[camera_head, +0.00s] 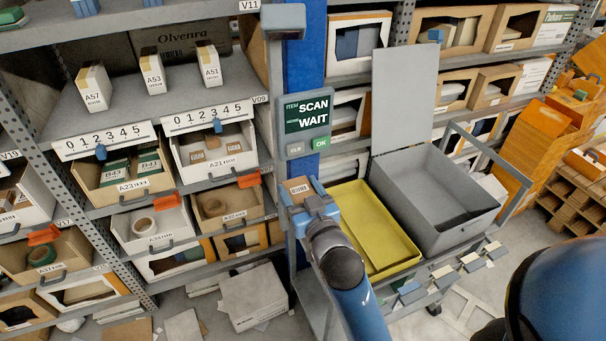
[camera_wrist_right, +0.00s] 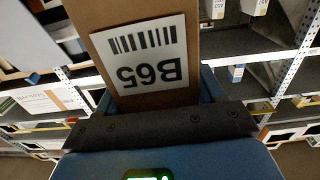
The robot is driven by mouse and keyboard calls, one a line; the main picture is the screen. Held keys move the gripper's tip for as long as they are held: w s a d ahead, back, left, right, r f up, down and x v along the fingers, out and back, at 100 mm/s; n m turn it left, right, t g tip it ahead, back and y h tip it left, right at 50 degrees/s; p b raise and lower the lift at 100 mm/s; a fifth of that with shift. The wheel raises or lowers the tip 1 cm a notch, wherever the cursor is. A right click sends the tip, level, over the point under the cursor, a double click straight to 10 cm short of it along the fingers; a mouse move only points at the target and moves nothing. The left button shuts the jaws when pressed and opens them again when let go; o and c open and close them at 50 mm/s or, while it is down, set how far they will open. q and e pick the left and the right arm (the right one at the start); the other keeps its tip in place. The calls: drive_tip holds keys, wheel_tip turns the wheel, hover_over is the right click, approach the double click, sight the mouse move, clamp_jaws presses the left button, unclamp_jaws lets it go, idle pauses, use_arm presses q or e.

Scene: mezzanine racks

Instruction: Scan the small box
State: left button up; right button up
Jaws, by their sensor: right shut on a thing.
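My right gripper (camera_head: 308,202) is shut on a small brown cardboard box (camera_head: 299,187), held in front of the blue post. In the right wrist view the box (camera_wrist_right: 100,17) fills the top middle, with a white label (camera_wrist_right: 140,62) showing a barcode and B65, upside down. A grey scanner-like head (camera_head: 286,20) sticks out near the top of the post, well above the box. The screen (camera_head: 307,113) on the post reads SCAN and WAIT, with a green OK button (camera_head: 321,143) below it. My left gripper is not in view.
A yellow tray (camera_head: 351,197) and an open grey bin (camera_head: 447,229) with a raised lid (camera_head: 402,95) stand on a cart right of the gripper. Racks with labelled boxes and drawers (camera_head: 213,160) are on the left. A white carton (camera_head: 252,298) lies on the floor.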

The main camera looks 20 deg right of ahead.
drive_tip(key=shift+m, duration=0.3)
drive_tip(key=r, duration=0.1)
drive_tip(key=s+r, duration=0.1)
drive_tip(key=r, duration=0.3)
drive_tip(key=shift+s+d+r, duration=0.1)
drive_tip(key=shift+s+d, duration=0.25)
drive_tip(key=shift+w+r, duration=0.1)
drive_tip(key=shift+r, duration=0.05)
drive_tip(key=w, duration=0.9)
drive_tip(key=shift+w+a+r, duration=0.25)
drive_tip(key=shift+w+r, duration=0.15)
drive_tip(key=shift+r, duration=0.1)
